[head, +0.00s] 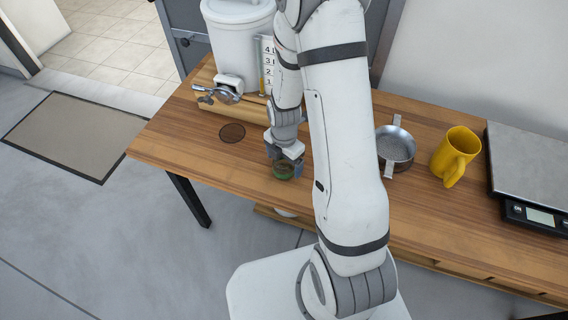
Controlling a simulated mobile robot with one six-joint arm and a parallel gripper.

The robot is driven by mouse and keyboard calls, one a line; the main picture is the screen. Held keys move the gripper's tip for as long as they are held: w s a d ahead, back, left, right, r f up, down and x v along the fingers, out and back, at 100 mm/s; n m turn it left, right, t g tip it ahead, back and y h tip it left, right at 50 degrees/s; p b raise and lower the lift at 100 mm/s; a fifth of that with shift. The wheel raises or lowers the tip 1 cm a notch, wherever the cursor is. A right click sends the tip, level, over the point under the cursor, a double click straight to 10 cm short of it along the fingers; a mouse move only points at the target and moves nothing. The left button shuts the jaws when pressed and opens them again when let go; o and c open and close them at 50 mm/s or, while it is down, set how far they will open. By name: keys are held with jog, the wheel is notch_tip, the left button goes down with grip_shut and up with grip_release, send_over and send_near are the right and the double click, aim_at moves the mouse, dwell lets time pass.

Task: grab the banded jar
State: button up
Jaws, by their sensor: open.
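A small greenish jar (284,172) stands on the wooden table near its front edge. Its upper part is largely hidden by my gripper, and I cannot make out a band on it clearly. My gripper (285,166) points down at the jar, with its dark fingers open and one on each side of it. Whether the fingers touch the jar is too small to tell.
A white tank (238,45) with a metal tap (222,96) stands at the back left, with a dark round mark (232,133) on the table before it. A metal strainer (396,148), a yellow mug (456,155) and a scale (530,165) stand to the right.

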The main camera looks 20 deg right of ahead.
jog(key=shift+f, duration=0.45)
jog(key=shift+c, duration=0.4)
jog(key=c, duration=1.1)
jog(key=shift+o, duration=0.2)
